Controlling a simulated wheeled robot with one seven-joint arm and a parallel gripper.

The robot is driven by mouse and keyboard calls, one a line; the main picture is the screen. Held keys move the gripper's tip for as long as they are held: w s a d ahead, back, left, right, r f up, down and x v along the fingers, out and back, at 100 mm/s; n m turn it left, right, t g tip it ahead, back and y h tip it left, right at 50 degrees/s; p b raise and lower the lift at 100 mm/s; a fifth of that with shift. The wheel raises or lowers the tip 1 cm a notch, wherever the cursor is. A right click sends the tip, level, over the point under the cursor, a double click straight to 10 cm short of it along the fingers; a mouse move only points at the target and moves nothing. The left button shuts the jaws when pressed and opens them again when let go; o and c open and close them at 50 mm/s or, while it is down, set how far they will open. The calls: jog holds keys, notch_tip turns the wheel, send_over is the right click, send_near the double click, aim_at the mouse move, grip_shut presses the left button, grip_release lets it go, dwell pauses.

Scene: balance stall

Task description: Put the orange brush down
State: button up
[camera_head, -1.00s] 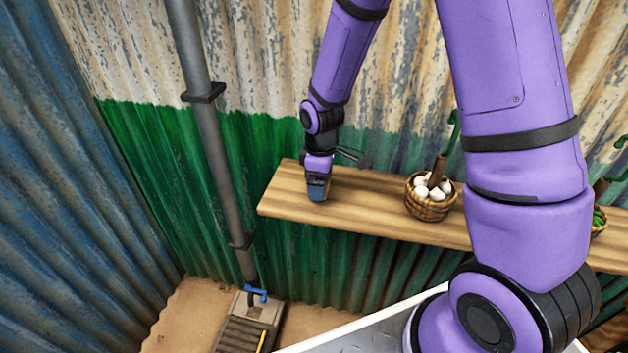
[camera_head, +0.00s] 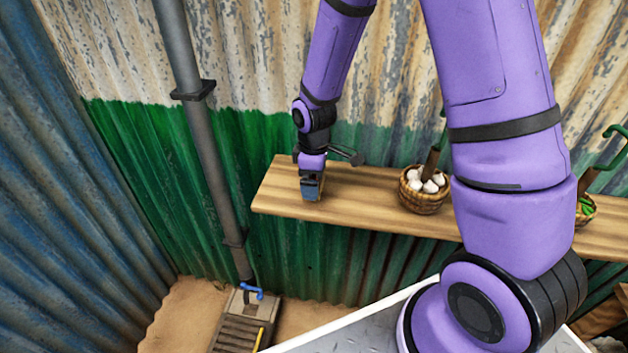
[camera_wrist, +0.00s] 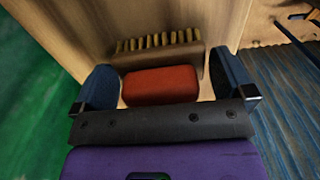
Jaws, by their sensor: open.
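The orange brush (camera_wrist: 160,86) shows in the wrist view as an orange-red block, with a brown strip and a row of pale bristles beyond it. It appears to rest on the wooden shelf (camera_head: 375,205). My gripper (camera_wrist: 162,88) is open, with one blue finger on each side of the orange block and a gap visible at the right finger. In the head view my gripper (camera_head: 311,190) is down at the left end of the shelf. The brush is hidden there behind the gripper.
A wicker basket of white items (camera_head: 424,190) stands on the shelf to the right of my gripper. Another basket with green contents (camera_head: 585,211) is farther right. A corrugated wall (camera_head: 240,150) rises behind the shelf. A grey pipe (camera_head: 205,140) stands left, above a blue tap (camera_head: 252,291).

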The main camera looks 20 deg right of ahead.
notch_tip(320, 180, up, 11)
jog(key=shift+r, duration=0.2)
jog(key=s+d+r+m+t, duration=0.4)
jog(key=s+r, duration=0.5)
jog(key=r, duration=0.6)
jog(key=s+d+r+m, duration=0.1)
jog(key=s+r+m, duration=0.2)
jog(key=s, duration=0.4)
jog(key=s+d+r+m+t, duration=0.1)
jog(key=s+d+r+m, duration=0.1)
jog(key=s, duration=0.5)
jog(key=shift+r+m, duration=0.55)
jog(key=shift+m, duration=0.55)
